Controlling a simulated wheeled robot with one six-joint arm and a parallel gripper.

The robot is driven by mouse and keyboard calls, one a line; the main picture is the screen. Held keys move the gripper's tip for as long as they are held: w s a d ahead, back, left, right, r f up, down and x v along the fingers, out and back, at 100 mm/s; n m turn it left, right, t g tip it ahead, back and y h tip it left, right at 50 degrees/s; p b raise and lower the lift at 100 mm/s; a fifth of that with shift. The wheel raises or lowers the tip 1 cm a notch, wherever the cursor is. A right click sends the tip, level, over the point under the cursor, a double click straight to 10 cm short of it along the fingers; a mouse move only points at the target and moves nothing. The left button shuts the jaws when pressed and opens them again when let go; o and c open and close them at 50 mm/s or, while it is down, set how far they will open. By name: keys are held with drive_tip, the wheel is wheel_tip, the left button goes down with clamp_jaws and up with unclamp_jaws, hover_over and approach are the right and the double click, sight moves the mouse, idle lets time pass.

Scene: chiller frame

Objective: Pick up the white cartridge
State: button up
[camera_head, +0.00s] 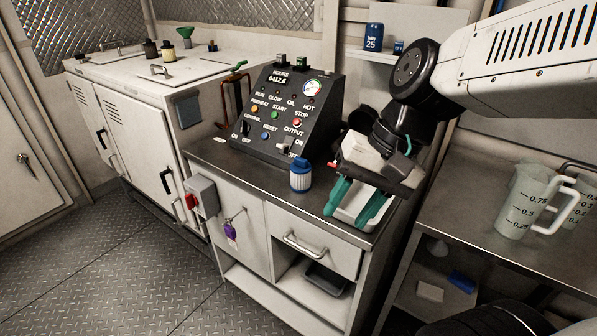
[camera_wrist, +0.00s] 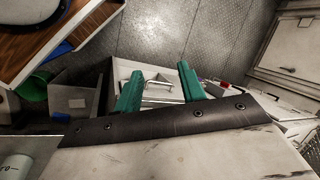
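A small upright cartridge (camera_head: 300,176) with a blue top and a white, ribbed-looking body stands on the dark counter (camera_head: 238,162), in front of the sloped control panel. It is the only thing I see that fits the white cartridge. My gripper (camera_head: 357,207) is to the right of it, over a white tray (camera_head: 346,217) near the counter's right end. Its two teal fingers are spread and nothing shows between them. The fingers also show in the wrist view (camera_wrist: 160,74), above a white drawer front with a handle. I cannot make out the cartridge in the wrist view.
The control panel (camera_head: 290,115) stands behind the cartridge. A red switch box (camera_head: 202,196) and purple-tagged keys (camera_head: 230,230) are on the cabinet front. Measuring jugs (camera_head: 527,203) stand on the right-hand bench. A blue can (camera_head: 374,37) is on the upper shelf.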

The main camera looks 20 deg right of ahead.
drive_tip(key=w+a+f+m+t+y, duration=0.1)
drive_tip(key=w+a+m+y, duration=0.25)
drive_tip(key=w+m, duration=0.35)
drive_tip(key=m+t, duration=0.9)
drive_tip(key=m, duration=0.8)
approach(302, 159)
drive_tip(key=x, duration=1)
drive_tip(key=shift+w+a+f, duration=0.15)
drive_tip(key=shift+w, duration=0.05)
clamp_jaws()
